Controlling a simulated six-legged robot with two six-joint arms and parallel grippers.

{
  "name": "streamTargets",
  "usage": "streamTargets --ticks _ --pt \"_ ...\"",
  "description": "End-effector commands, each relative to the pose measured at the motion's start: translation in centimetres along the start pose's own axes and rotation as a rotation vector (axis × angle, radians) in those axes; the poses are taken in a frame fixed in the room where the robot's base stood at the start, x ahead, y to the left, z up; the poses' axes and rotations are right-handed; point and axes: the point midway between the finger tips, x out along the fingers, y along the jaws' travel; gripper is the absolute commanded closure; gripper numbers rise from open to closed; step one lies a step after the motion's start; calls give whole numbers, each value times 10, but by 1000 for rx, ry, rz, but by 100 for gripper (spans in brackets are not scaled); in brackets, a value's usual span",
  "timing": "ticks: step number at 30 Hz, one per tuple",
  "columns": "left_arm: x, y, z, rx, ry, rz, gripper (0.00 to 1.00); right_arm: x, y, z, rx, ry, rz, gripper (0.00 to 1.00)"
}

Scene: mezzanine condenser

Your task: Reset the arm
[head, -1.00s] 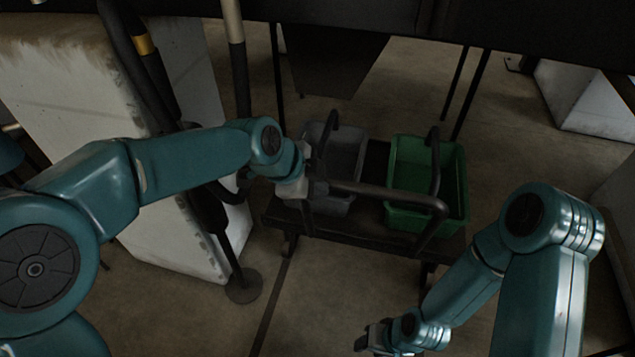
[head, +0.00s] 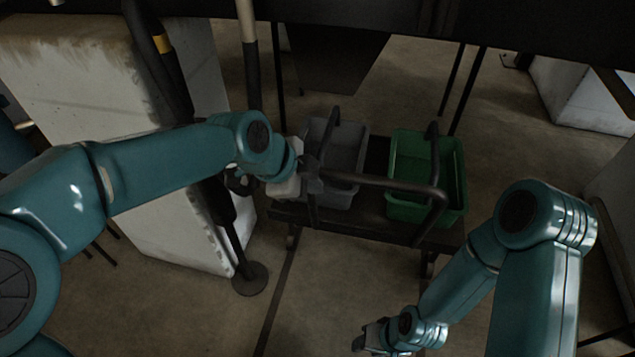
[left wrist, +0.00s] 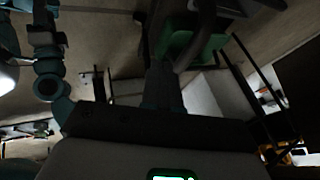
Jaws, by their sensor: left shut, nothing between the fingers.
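My left gripper (head: 312,176) is dark and small at the end of the teal left arm (head: 165,168). It is shut and empty, close to the left end of the dark cart handle (head: 390,184); I cannot tell whether they touch. In the left wrist view the dark gripper (left wrist: 161,86) reaches upward from the wrist, with part of a green bin (left wrist: 186,45) beyond it. My right gripper (head: 366,338) is low in the head view, over the floor and apart from the cart. Its fingers are too small and dark to read.
A dark cart (head: 375,222) carries a grey bin (head: 345,192) and a green bin (head: 407,208). A pale block (head: 165,235) and a pole with a round foot (head: 250,279) stand at the left. Floor (head: 335,300) is clear in front of the cart.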

Motion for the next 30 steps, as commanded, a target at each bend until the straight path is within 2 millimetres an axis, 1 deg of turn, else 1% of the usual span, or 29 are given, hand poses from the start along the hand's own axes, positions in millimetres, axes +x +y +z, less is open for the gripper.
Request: streamTargets --ticks 1,3,6,9,13,19,20,22,23,25,26,27,29,30 --pt "-13 -3 -1 -1 0 -3 100 -6 -3 1 -3 -3 0 57" --pt "-26 -3 -1 -1 0 -1 100 -9 -5 2 -6 -6 -1 57" --pt "-43 -3 -1 -2 0 -1 100 -14 -7 4 -10 -10 -1 57" --pt "-54 -2 -1 -2 0 0 100 -16 -9 5 -12 -12 -1 57" --pt "-62 -1 0 -2 0 1 100 -17 -10 5 -14 -14 -2 57" --pt "-61 2 2 -9 -2 5 100 -16 -9 5 -14 -14 -2 57" --pt "-57 3 4 -23 -4 7 100 -16 -9 5 -14 -14 -2 57" --pt "-41 10 17 -96 -15 20 100 -16 -9 5 -14 -14 -2 57" --pt "-30 16 25 -147 -24 30 100 -16 -9 5 -14 -14 -2 57" --pt "2 35 52 -315 -50 52 100 -16 -9 5 -14 -13 -2 57" --pt "18 47 65 -404 -64 63 100 -16 -9 5 -14 -13 -2 57" --pt "40 65 84 -533 -85 76 100 -16 -9 5 -14 -13 -2 57" --pt "69 97 111 -733 -118 92 100 -16 -9 5 -13 -13 -2 57" --pt "85 119 126 -863 -140 101 100 -16 -9 5 -13 -13 -2 57"
